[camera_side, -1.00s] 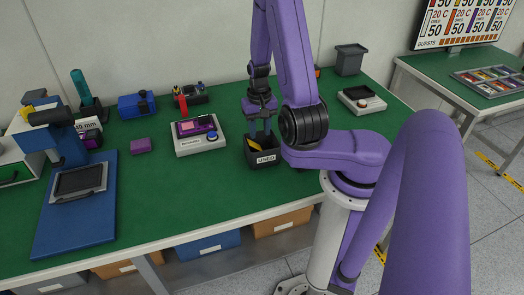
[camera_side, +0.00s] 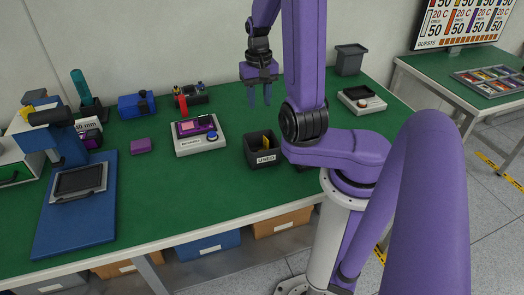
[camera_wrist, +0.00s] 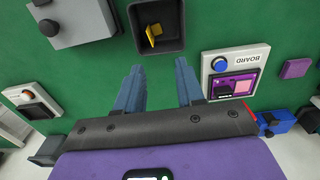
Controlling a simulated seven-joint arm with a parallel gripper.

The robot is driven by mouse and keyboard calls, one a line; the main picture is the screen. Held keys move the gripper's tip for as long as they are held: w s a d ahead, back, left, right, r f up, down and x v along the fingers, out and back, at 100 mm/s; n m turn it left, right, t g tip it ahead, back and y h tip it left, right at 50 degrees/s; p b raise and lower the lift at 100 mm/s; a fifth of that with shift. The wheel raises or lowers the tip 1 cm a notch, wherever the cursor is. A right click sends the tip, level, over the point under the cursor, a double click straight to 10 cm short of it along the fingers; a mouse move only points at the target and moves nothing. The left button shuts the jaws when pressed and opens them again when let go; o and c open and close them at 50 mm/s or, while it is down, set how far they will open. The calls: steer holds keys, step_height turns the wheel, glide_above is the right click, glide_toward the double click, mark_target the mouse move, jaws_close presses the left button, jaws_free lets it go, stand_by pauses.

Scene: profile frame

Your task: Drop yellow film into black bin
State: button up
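The black bin (camera_side: 262,155), labelled USED, stands on the green bench near its front middle. The yellow film (camera_wrist: 153,35) lies inside the bin, as the wrist view shows; in the side view only a small bit of it shows over the rim (camera_side: 266,141). My gripper (camera_side: 259,99) is raised above and a little behind the bin. Its two fingers (camera_wrist: 160,88) are apart with nothing between them, and the bin lies beyond the fingertips in the wrist view.
A board fixture (camera_side: 201,135) with a blue button stands left of the bin. A grey bin (camera_side: 350,60) and a grey device (camera_side: 361,100) stand at the right. Bare green bench lies in front.

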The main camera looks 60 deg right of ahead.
step_height(320, 180, up, 6)
steer(key=shift+r, duration=0.2)
steer(key=shift+w+a, duration=0.1)
steer(key=w+a+n, duration=0.3)
steer(key=a+n, duration=0.8)
steer(key=a, duration=0.2)
steer(key=s+a+n, duration=0.3)
steer(key=s+n, duration=0.2)
steer(key=s, duration=0.4)
steer(key=s+a+f+n, duration=0.1)
steer(key=s+a+n, duration=0.2)
steer(key=s, duration=0.6)
steer(key=n, duration=0.2)
steer(key=shift+a+f+n, duration=0.25)
steer(key=shift+n, duration=0.05)
